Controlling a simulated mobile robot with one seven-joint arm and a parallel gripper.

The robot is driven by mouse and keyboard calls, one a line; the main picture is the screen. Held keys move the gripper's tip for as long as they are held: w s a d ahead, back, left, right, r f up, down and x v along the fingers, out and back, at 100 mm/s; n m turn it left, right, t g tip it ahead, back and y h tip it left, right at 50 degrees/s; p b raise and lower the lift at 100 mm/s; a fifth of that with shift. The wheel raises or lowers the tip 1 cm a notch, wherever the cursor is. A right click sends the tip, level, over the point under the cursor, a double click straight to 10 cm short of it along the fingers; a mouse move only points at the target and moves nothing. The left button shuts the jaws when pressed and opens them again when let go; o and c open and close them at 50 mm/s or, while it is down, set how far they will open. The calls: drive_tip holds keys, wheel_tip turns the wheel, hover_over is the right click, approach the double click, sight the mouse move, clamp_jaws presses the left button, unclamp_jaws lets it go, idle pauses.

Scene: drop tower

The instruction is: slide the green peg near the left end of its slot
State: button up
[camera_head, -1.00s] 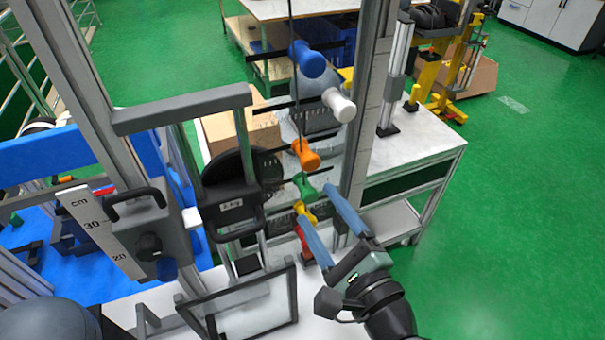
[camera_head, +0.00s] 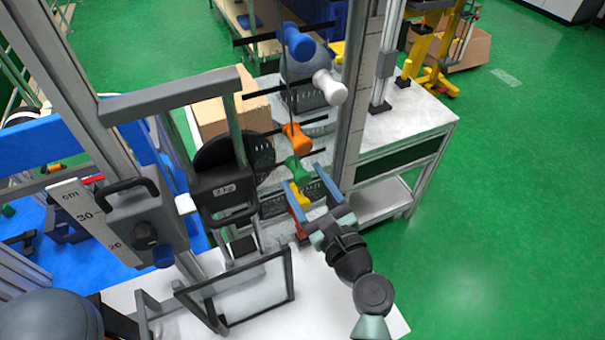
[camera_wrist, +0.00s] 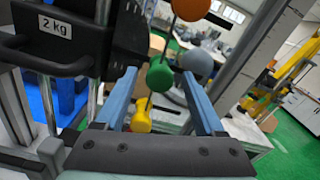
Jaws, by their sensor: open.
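The green peg (camera_head: 298,170) stands out from a dark slot in the upright panel, below the orange peg (camera_head: 297,138) and above a yellow peg (camera_head: 299,195). In the wrist view the green peg (camera_wrist: 160,76) appears between the blue fingers, a little beyond their tips. My gripper (camera_head: 303,172) is open, with its two blue fingers spread, and comes from the lower right. I see no clear contact with the green peg. In the wrist view the orange peg (camera_wrist: 191,8) is above it and the yellow peg (camera_wrist: 142,115) below. The ends of the green peg's slot are partly hidden.
A blue peg (camera_head: 299,42) and a white peg (camera_head: 329,87) stand higher up. A black 2 kg weight carriage (camera_head: 226,190) is close on the left. A grey post (camera_head: 350,120) rises on the right. A framed clear panel (camera_head: 240,292) stands in front.

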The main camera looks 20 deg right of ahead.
drive_tip(key=shift+w, duration=0.75)
clamp_jaws()
idle(0.9)
